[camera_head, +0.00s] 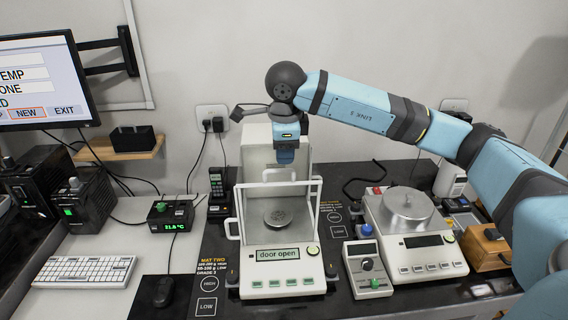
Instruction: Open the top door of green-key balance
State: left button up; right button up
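The green-key balance (283,282) stands in the middle of the black table, with green keys on its front and a display reading "door open". Its round metal pan (278,216) sits inside a white-framed draft shield (241,207). My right arm reaches in from the right, and my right gripper (285,157) points down over the upper rear part of the shield. Its fingers are small and partly merged in the view, so I cannot tell their opening or whether they touch the top door. The top door's exact position is unclear behind the gripper. My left gripper is not in view.
A second balance (414,241) with a large round pan and a small grey device (367,268) stand to the right. A keyboard (84,271), mouse (163,291), green-display box (170,215) and monitor (40,80) are on the left. The wall is close behind.

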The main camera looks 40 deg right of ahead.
aim_at(284, 170)
jog(key=f, duration=0.5)
jog(key=shift+w+d, duration=0.25)
jog(key=shift+w, duration=0.15)
grip_shut()
